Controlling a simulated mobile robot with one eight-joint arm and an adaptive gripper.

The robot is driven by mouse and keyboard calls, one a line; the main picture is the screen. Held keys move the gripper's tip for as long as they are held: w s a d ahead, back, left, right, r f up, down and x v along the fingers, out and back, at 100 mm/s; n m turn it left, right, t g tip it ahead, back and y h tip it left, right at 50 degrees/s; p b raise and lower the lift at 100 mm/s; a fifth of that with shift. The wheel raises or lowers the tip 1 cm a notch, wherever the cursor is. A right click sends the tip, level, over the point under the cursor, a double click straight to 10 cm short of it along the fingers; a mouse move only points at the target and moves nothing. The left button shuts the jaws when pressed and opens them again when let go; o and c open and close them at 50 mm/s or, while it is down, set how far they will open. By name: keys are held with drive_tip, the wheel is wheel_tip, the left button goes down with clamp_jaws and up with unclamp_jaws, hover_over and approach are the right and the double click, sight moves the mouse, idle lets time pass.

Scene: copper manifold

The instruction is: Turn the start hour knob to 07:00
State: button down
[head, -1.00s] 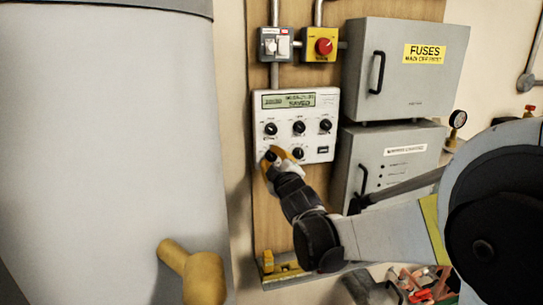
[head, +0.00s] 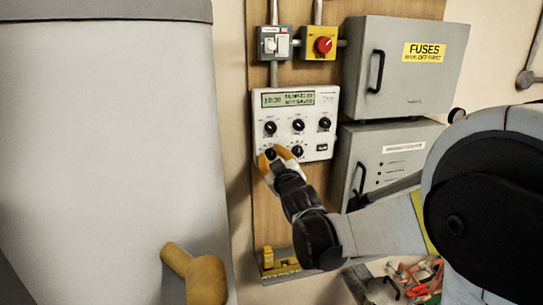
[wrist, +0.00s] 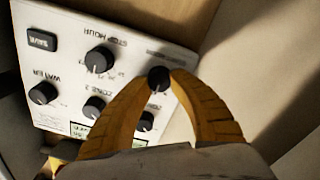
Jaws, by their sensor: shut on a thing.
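The white control panel (head: 312,107) on the wooden board has several black knobs and a green display (head: 287,100), its text too small to read surely. The start hour knob (wrist: 159,79) is the lower-left one in the head view. My gripper (wrist: 160,82) has its yellow fingers shut on this knob, one finger on each side. The fingers hide part of its label, and I cannot read its hour. In the wrist view, where the panel appears upside down, the stop hour knob (wrist: 98,58) stands beside it with a white pointer line.
The SAVE button (wrist: 42,41) is on the same panel. A yellow box with a red switch (head: 323,45) is above it. Grey fuse boxes (head: 425,85) stand close on the right. A large grey tank (head: 105,130) with a yellow handle (head: 195,272) fills the left.

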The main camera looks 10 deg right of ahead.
drive_tip(key=shift+r, duration=0.1)
drive_tip(key=c, duration=1.1)
unclamp_jaws()
drive_tip(key=shift+s, duration=0.1)
drive_tip(key=s, duration=1.1)
drive_tip(key=shift+s, duration=0.4)
